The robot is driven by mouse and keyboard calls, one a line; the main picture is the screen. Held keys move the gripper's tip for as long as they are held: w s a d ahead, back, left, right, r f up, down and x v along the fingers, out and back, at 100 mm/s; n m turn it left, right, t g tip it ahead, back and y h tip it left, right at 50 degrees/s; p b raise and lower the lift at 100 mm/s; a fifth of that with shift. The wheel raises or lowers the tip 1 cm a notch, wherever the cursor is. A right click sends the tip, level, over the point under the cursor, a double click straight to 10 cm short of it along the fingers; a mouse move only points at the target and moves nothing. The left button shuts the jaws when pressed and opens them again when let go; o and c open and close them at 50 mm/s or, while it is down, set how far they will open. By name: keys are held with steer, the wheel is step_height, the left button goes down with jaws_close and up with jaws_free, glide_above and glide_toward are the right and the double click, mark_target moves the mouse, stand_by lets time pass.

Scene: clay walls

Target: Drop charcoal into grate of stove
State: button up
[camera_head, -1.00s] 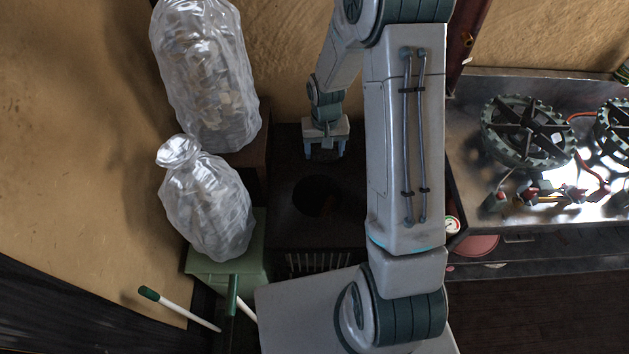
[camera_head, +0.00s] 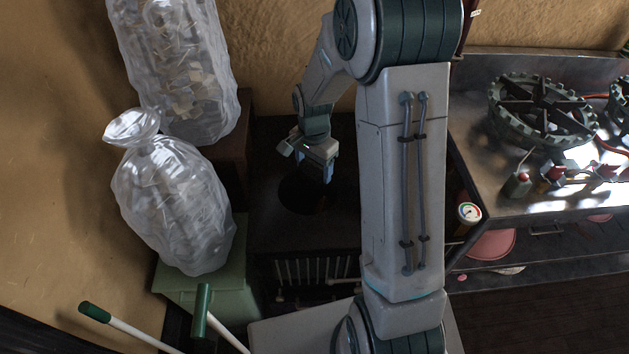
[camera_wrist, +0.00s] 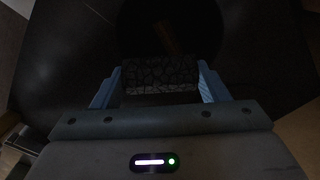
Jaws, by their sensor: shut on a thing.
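The stove (camera_head: 265,235) is a dark box with a round opening in its top and a barred front (camera_head: 305,270). My gripper (camera_head: 322,178) is over the opening, pointing down. In the wrist view my gripper (camera_wrist: 160,88) is shut on a dark, crackled block, the charcoal (camera_wrist: 162,72), held between its two blue fingers. The round dark opening (camera_wrist: 205,30) lies just beyond the charcoal there, with a dim brownish piece (camera_wrist: 167,38) visible inside it. The head view does not clearly show the charcoal, and the inside of the opening is very dark.
Clear plastic bags (camera_head: 172,200) stand at the left, one on a green box (camera_head: 190,295), another (camera_head: 190,80) behind it. Green-ended white handles (camera_head: 95,312) are at lower left. A metal counter with a burner (camera_head: 540,115) stands at right. A round gauge (camera_head: 469,212) is beside my arm.

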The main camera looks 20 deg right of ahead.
mark_target(314, 166)
steer(key=shift+f+m+b, duration=0.5)
steer(key=shift+f+b, duration=0.15)
steer(key=shift+f, duration=0.2)
step_height(314, 166, down, 6)
steer(key=b, duration=0.4)
steer(key=shift+r, duration=0.15)
steer(key=o, duration=1)
steer(key=shift+o, duration=0.2)
step_height(314, 166, up, 13)
steer(key=shift+f+p, duration=0.1)
steer(key=shift+p, duration=0.75)
steer(key=shift+s+r, duration=0.1)
steer(key=shift+r, duration=0.5)
